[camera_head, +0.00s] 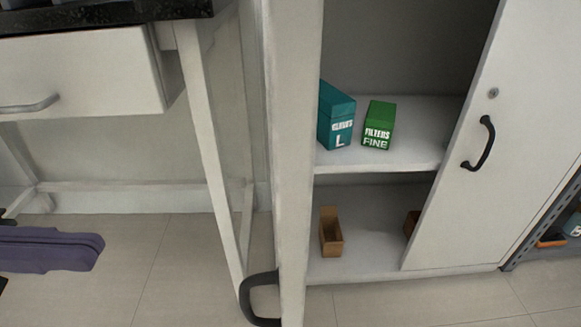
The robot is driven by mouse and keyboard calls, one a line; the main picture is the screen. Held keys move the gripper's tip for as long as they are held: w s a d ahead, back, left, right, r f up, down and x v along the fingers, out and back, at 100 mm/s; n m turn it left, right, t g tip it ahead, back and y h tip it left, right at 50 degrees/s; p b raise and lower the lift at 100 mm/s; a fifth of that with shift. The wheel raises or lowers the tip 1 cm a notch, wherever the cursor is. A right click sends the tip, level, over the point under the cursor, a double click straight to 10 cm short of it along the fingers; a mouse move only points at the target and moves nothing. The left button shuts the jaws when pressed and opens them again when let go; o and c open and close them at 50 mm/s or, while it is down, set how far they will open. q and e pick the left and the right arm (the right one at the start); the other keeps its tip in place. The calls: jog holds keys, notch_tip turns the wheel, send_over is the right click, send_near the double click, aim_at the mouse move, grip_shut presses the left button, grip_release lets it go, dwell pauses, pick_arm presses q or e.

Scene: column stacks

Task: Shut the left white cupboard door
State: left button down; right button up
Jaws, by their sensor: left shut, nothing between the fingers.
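The left white cupboard door (297,150) stands open, swung out towards me and seen nearly edge-on. Its black handle (248,302) shows near the bottom of the view, on the left side of the door. The white cupboard's left half is open behind it. My left gripper (98,247), purple-grey, comes in low at the left edge. It is shut and empty, well to the left of the door handle and apart from it. My right gripper is not in view.
The right cupboard door (520,130) looks shut. Shelves hold a teal box (336,115), a green box (378,124) and a small brown box (331,235). A white table with a drawer (80,75) stands left, its leg (212,160) near the open door.

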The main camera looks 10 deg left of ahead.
pick_arm(q)
jog(key=b+x, duration=0.1)
jog(key=x, duration=1.1)
jog(key=shift+d+b, duration=0.35)
jog(key=shift+w, duration=0.1)
